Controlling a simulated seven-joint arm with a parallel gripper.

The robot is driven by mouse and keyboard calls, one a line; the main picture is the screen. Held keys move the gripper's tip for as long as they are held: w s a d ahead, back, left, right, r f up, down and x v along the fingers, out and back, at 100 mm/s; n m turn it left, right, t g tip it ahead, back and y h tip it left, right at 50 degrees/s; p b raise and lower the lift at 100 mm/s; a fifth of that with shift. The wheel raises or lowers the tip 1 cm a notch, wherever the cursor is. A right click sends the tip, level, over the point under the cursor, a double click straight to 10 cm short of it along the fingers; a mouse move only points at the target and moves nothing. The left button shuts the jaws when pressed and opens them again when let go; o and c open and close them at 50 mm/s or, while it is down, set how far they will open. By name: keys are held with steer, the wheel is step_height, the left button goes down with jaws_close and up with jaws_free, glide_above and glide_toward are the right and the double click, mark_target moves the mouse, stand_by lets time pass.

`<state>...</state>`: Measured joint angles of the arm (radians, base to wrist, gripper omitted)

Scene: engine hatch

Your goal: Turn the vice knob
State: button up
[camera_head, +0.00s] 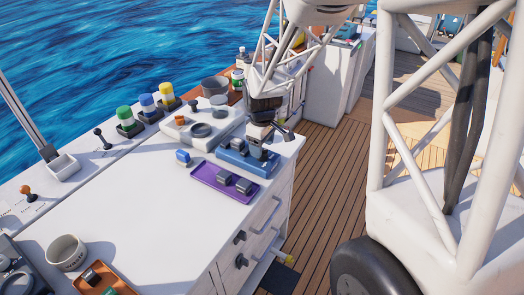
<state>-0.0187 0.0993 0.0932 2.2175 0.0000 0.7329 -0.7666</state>
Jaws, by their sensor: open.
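A blue vice-like fixture (236,160) with dark grey parts sits near the right edge of the white counter. My gripper (258,142) hangs over its right part, at the end of my white truss arm. Its jaws are open. The fingers overlap the dark parts in this view, so I cannot tell whether they touch. I cannot pick out the vice knob clearly; it may be hidden behind my gripper or blend with the dark parts.
A purple tray (206,178) with grey blocks lies in front of the fixture, a small blue-topped item (183,156) to its left. A white plate with round parts (180,132) is behind. The counter (130,200) is clear at middle; handled drawers (262,220) face right.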

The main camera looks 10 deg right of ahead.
steer(key=shift+f, duration=1.35)
steer(key=c, duration=0.9)
